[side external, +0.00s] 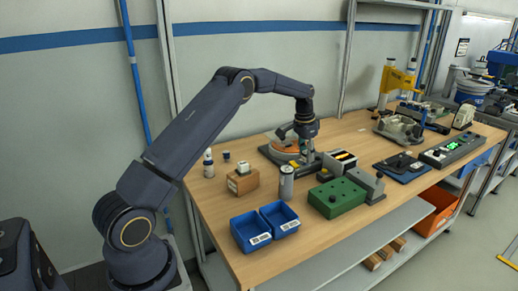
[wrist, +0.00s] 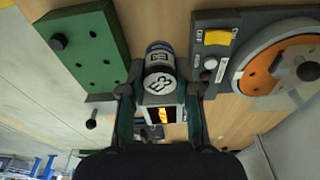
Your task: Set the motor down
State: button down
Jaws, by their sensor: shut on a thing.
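The motor (wrist: 160,58), a short cylinder with a silver-and-dark label and a white logo on its near end, sits between the fingers of my gripper (wrist: 160,80) in the wrist view. The gripper is shut on it. In the side view my gripper (side external: 306,150) hangs over the middle of the workbench, beside the device with the orange disc (side external: 287,146). The held motor is small there and partly hidden by the fingers. I cannot tell whether its lower end touches anything.
A green block (side external: 337,197) lies at the bench's front, with a silver can (side external: 286,184) standing to its left. Two blue bins (side external: 251,232) sit at the front left edge. A brown box (side external: 242,181) stands behind them. A yellow-striped dark box (side external: 343,158) is right of my gripper.

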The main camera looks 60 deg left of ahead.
jog(key=s+a+r+n+y, duration=0.1)
jog(key=s+a+r+n, duration=0.2)
jog(key=s+a+n, duration=1.05)
jog(key=w+a+f+m, duration=0.1)
jog(key=w+a+f, duration=0.1)
jog(key=a+f, duration=0.1)
jog(key=w+a+f+m, duration=0.1)
jog(key=w+a+f, duration=0.1)
jog(key=a+f, duration=0.1)
jog(key=w+a+f+m, duration=0.1)
jog(key=w+a+f, duration=0.1)
jog(key=f, duration=0.1)
jog(key=shift+w+a+m+g, duration=0.1)
jog(key=shift+a+m+g, duration=0.2)
jog(key=shift+a+m, duration=0.1)
jog(key=shift+w+a+f, duration=0.15)
jog(key=shift+f, duration=1.7)
jog(key=shift+f, duration=0.15)
jog(key=c, duration=0.8)
grip_release()
